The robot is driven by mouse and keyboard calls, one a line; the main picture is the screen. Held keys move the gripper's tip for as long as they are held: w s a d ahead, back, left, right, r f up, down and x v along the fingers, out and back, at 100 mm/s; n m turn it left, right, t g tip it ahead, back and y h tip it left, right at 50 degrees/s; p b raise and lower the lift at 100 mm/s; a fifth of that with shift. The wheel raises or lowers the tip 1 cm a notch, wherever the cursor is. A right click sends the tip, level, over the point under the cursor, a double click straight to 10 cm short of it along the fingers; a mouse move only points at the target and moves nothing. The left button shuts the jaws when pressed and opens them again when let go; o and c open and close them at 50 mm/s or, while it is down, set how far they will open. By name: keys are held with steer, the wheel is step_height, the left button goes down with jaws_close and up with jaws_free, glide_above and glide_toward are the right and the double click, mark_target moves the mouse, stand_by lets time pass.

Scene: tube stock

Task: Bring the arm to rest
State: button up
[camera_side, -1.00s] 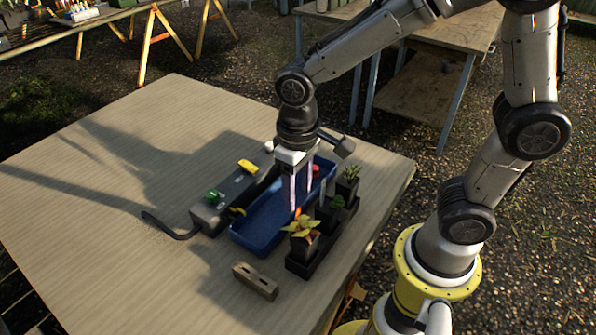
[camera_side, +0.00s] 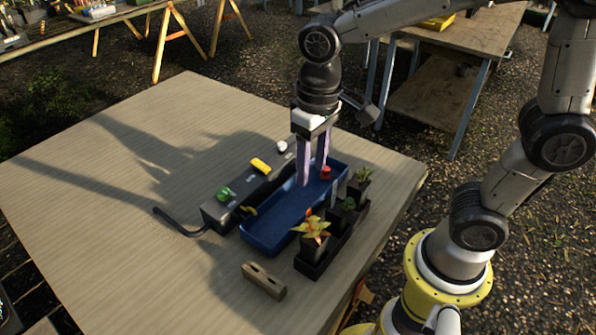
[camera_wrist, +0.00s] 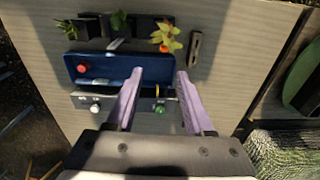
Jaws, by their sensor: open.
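My gripper (camera_side: 314,172) is open and empty, its two pale purple fingers apart. It hangs pointing down above the blue tray (camera_side: 262,236) in the side view. In the wrist view the fingers (camera_wrist: 156,84) reach toward the blue tray (camera_wrist: 105,62), which lies beyond them. A red knob-like piece (camera_side: 326,172) is at the tray's far end, and also shows in the wrist view (camera_wrist: 83,68). I cannot tell the exact height of the fingertips above the tray.
A grey box (camera_side: 216,210) with green, yellow and white pieces on top and a cable stands left of the tray. A black planter (camera_side: 308,268) with potted plants stands right. A small wooden block (camera_side: 264,281) lies in front. The table's left part (camera_side: 110,190) is clear.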

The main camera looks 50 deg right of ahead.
steer(key=s+d+r+t, duration=0.4)
steer(key=s+d, duration=0.4)
steer(key=s, duration=0.3)
steer(key=shift+s+t, duration=0.2)
steer(key=shift+t, duration=0.4)
